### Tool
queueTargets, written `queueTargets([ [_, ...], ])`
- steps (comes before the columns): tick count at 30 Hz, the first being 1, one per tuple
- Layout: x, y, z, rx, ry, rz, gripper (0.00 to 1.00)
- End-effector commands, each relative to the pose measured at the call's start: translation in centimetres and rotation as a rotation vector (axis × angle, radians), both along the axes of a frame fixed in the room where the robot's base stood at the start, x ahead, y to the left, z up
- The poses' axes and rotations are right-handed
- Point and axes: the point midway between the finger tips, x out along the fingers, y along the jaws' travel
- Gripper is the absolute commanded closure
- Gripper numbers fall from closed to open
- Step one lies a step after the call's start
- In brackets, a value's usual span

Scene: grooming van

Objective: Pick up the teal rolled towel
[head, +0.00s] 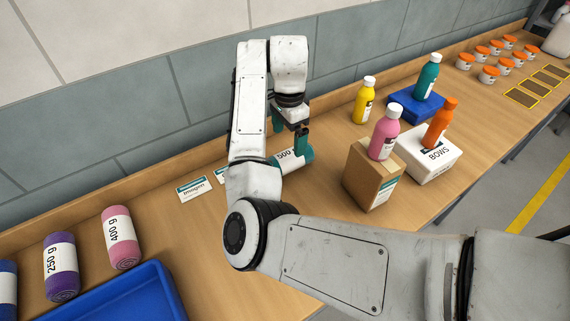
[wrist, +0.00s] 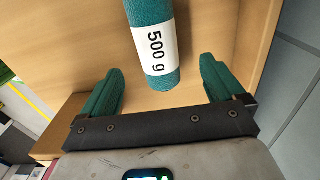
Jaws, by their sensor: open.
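The teal rolled towel (head: 296,160) lies on the wooden counter, with a white band marked "500 g". In the head view my arm hides part of it. In the wrist view the towel (wrist: 160,79) shows at the top middle, running away from the camera. My gripper (head: 290,130) is at the towel in the head view. In the wrist view my gripper (wrist: 160,80) is open, with one teal finger on each side of the line of the towel. Gaps show between the towel and both fingers, and nothing is held.
A cardboard box (head: 366,178) with a pink bottle (head: 384,134) stands right of the towel. A white box (head: 428,156) and a blue block (head: 415,106) stand beyond it. A purple roll (head: 61,268), a pink roll (head: 121,238) and a blue tray (head: 125,296) are at the left.

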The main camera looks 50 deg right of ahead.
Motion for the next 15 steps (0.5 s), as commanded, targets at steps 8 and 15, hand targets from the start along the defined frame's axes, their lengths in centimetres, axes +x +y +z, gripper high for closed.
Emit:
queueTargets([
  [8, 0.0, 0.0, -3.3, -0.001, 0.0, 0.002, 0.04],
  [15, -0.2, 0.5, -5.4, 0.001, 0.003, 0.004, 0.04],
])
